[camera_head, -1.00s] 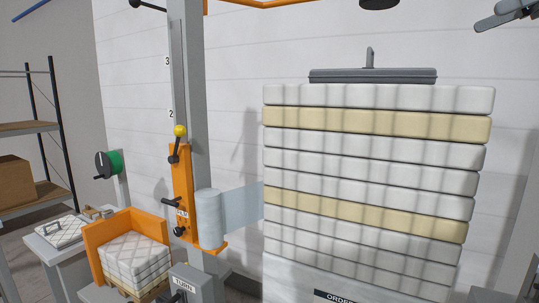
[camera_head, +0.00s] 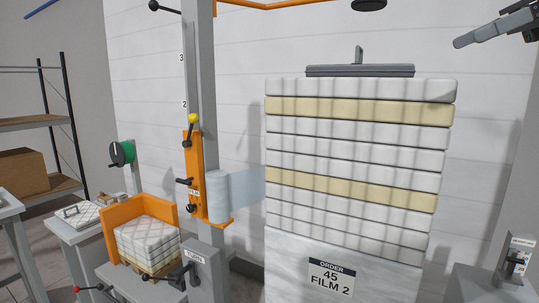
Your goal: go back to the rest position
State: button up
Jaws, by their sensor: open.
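My gripper (camera_head: 468,40) shows at the top right edge of the head view. Its dark grey fingers point left, apart from everything around them, and it is open and empty. Below and left of it stands a tall stack of white and cream quilted layers (camera_head: 350,135). A dark grey plate with an upright handle (camera_head: 360,70) lies on top of the stack. The rest of my arm is mostly out of the picture.
An orange film carriage (camera_head: 193,165) with a film roll (camera_head: 212,196) sits on a grey post (camera_head: 203,90); film reaches the stack. An orange bin (camera_head: 120,221) holds a small quilted pile. A grey pedestal with a lever (camera_head: 509,262) stands lower right. Shelving (camera_head: 30,122) stands left.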

jog(key=s+a+f+n+g+h+b, duration=0.1)
jog(key=s+a+f+n+g+h, duration=0.15)
jog(key=a+f+n, duration=0.65)
jog(key=s+a+f+n+g+h+b, duration=0.1)
jog(key=a+f+n+g+h+b, duration=0.2)
jog(key=a+f, duration=1.15)
jog(key=s+a+f+n+h, duration=0.1)
jog(key=s+f+n+h, duration=0.1)
jog(key=s+f+n, duration=0.7)
jog(key=s+f+n+h+b, duration=0.1)
jog(key=s+f+n+h, duration=0.2)
jog(key=s+f+n, duration=0.6)
notch_tip(320, 180, down, 6)
jog(key=shift+s+a+f+n+g, duration=0.2)
jog(key=shift+a+n+g, duration=0.15)
jog(key=shift+n+g, duration=0.15)
